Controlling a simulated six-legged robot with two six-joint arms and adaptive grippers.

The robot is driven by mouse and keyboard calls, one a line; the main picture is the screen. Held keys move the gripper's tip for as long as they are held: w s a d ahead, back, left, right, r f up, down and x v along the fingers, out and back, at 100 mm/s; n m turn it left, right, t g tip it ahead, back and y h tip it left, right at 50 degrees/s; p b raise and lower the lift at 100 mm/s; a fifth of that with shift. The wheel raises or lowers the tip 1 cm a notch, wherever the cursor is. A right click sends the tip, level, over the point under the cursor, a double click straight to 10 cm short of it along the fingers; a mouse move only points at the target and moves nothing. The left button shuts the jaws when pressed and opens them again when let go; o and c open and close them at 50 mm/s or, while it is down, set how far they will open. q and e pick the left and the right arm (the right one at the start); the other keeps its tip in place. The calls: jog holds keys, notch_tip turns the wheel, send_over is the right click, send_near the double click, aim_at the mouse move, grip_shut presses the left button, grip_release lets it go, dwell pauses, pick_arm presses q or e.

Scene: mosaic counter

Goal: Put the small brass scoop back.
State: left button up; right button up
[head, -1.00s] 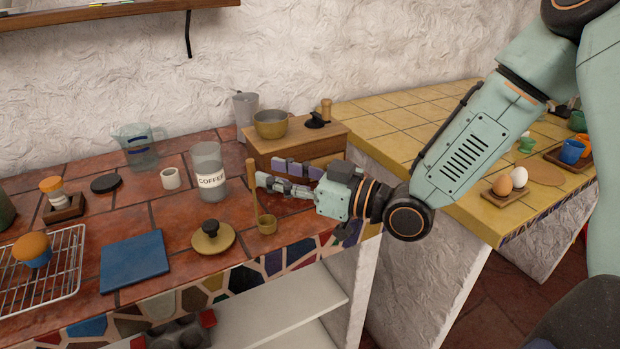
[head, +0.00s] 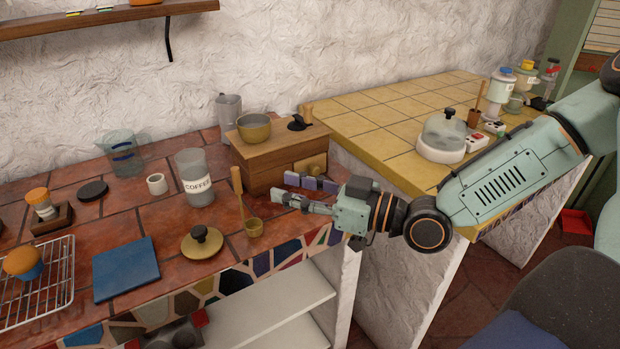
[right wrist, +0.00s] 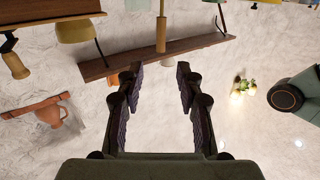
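The small brass scoop (head: 254,228) stands on the tiled counter with its wooden handle (head: 237,192) pointing up. It is near the counter's front edge, right of a brass lid with a black knob (head: 202,242). A glass jar labelled COFFEE (head: 195,172) stands open behind them. My right gripper (head: 279,187) is open and empty, a short way right of the scoop's handle, its fingers pointing left. In the right wrist view its fingers (right wrist: 158,68) are spread, with a wooden rod (right wrist: 161,32), seemingly the handle, beyond the tips. My left gripper is out of view.
A wooden box (head: 275,158) bearing a brass bowl (head: 254,127) stands behind my right gripper. A blue board (head: 126,268) and a wire rack (head: 50,290) lie at the left. A yellow-tiled counter (head: 375,120) is at the right.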

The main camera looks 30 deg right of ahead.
jog(key=shift+f, duration=0.1)
jog(key=s+a+f+m+g+h, duration=0.1)
jog(key=s+f+m+g+h, duration=0.3)
jog(key=f, duration=0.6)
jog(key=s+a+f+m+g+h, duration=0.1)
jog(key=s+a+f+g, duration=0.3)
jog(key=f, duration=0.6)
jog(key=s+d+f+m+g+h, duration=0.1)
jog(key=s+d+f+g+h, duration=0.1)
jog(key=s, duration=0.4)
jog(key=s+d+f+m+g+h, duration=0.1)
jog(key=s+d+f+g+h, duration=0.1)
jog(key=s+f, duration=0.2)
jog(key=s+d+f+m+g+h, duration=0.1)
jog(key=s+f, duration=0.3)
jog(key=s, duration=0.6)
jog(key=shift+s+d+g+h, duration=0.15)
jog(key=shift+d+g+h, duration=0.25)
jog(key=shift+g+h, duration=0.15)
